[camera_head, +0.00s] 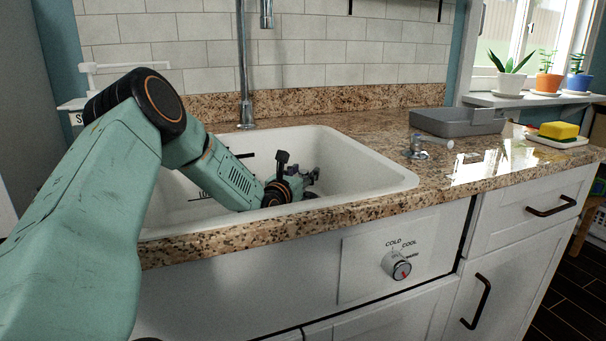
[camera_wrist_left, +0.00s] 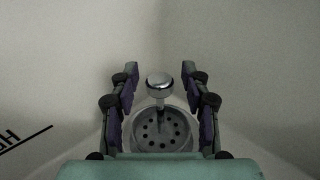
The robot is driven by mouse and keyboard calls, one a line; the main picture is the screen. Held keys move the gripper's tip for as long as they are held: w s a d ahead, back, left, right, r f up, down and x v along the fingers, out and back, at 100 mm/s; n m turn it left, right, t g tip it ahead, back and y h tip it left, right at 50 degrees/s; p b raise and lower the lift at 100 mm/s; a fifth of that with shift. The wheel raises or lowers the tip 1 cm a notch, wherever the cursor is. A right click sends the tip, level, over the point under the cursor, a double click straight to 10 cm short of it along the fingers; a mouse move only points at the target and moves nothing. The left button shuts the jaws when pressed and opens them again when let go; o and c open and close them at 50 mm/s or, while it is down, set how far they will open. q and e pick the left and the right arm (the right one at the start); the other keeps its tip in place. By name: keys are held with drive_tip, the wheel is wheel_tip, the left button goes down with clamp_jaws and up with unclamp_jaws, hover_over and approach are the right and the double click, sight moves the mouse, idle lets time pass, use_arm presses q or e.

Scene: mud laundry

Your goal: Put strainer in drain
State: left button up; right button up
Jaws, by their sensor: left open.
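In the left wrist view the strainer (camera_wrist_left: 160,128) is a round metal piece with holes and a knobbed upright stem (camera_wrist_left: 160,84). It is at the bottom of the white sink (camera_head: 345,160). The drain itself cannot be told apart beneath it, and I cannot tell whether the strainer is seated. My left gripper (camera_head: 300,180) reaches down into the sink. In the left wrist view its open fingers (camera_wrist_left: 160,95) stand on both sides of the stem, with a gap on each side. The strainer is hidden in the head view. My right gripper is not in view.
The sink's front rim and granite counter (camera_head: 330,213) lie close to my left arm. A faucet (camera_head: 244,70) rises behind the sink. A small metal and blue item (camera_head: 416,147), a grey tray (camera_head: 455,121) and a yellow sponge (camera_head: 558,130) are on the counter to the right.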

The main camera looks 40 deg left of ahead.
use_arm(q)
drive_tip(key=shift+r, duration=0.25)
drive_tip(key=p+v, duration=0.7)
drive_tip(key=v, duration=0.3)
drive_tip(key=shift+s+d, duration=0.15)
drive_tip(key=shift+s, duration=0.1)
drive_tip(key=shift+p+v, duration=0.5)
drive_tip(key=shift+v, duration=0.25)
drive_tip(key=shift+f, duration=0.1)
drive_tip(key=shift+o, duration=0.2)
idle(0.8)
